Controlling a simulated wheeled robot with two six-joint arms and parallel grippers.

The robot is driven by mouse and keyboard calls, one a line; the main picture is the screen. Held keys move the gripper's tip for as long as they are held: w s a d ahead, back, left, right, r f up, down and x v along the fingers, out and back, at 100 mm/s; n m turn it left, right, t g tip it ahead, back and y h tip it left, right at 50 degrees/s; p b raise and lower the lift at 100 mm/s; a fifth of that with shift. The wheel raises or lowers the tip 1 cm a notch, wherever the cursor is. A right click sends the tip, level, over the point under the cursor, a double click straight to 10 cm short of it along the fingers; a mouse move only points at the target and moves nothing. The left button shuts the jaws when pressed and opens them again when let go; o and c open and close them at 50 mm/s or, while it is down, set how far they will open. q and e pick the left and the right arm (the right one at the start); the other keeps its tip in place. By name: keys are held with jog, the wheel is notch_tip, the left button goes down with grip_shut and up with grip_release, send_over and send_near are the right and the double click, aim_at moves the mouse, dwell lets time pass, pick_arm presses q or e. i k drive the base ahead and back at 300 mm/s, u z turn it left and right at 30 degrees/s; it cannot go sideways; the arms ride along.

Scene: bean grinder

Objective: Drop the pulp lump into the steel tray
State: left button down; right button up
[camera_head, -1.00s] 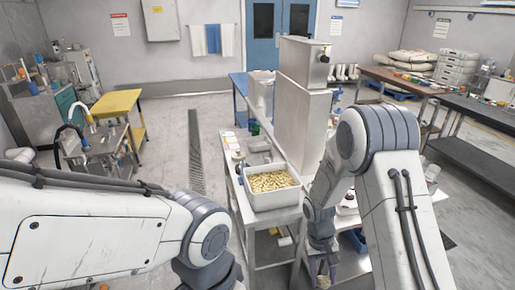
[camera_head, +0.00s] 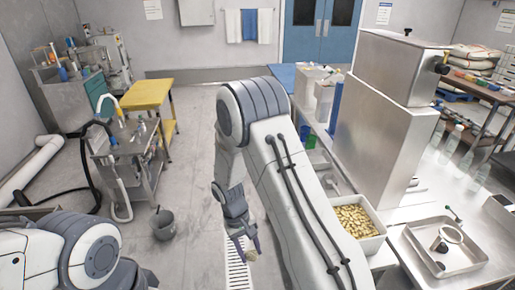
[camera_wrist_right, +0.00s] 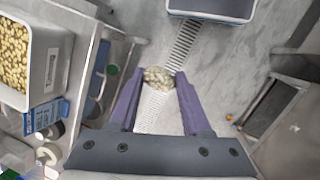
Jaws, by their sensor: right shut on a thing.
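A small pale, speckled lump (camera_wrist_right: 158,77) is pinched between the two purple fingertips of my right gripper (camera_wrist_right: 160,82) in the right wrist view. In the head view my right gripper (camera_head: 243,247) hangs left of the bench, above the floor drain, with the lump (camera_head: 251,255) just showing at its tips. A shallow steel tray (camera_head: 417,243) lies on the bench at the right of the head view, well apart from this gripper. A ring-like item rests in it. My left arm shows at the lower left, but its gripper is out of view.
A white bin of beans (camera_head: 372,243) stands on the bench beside my right forearm. A tall steel machine (camera_head: 385,130) rises behind it. A cart (camera_head: 130,160) with hoses is further left. Open floor lies between.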

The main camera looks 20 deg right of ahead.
aim_at(320, 160)
jog(key=u, duration=0.3)
jog(key=i, duration=1.85)
jog(key=z, duration=0.35)
jog(key=i, duration=1.4)
jog(key=z, duration=1.7)
jog(key=i, duration=0.8)
jog(key=z, duration=0.6)
